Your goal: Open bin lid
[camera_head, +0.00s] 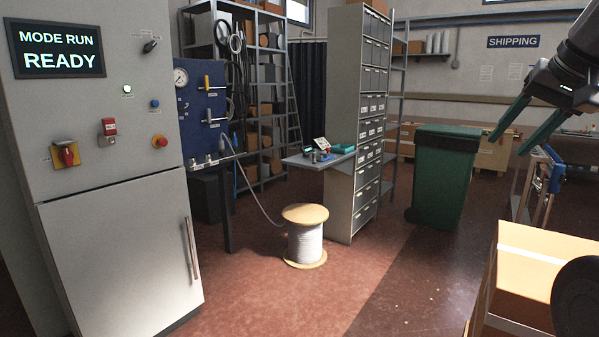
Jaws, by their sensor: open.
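The green wheeled bin (440,185) stands on the floor right of the tall drawer cabinet. Its dark green lid (447,134) lies closed on top. My gripper (525,128) is at the upper right of the picture, its two teal fingers spread apart with nothing between them. It appears in front of and to the right of the bin, apart from the lid.
A tall grey drawer cabinet (357,120) with a small side shelf (318,160) stands left of the bin. A cable spool (305,240) sits on the floor. A control cabinet (110,200) fills the left. A cardboard-coloured box (545,265) is at lower right. Open floor lies mid-picture.

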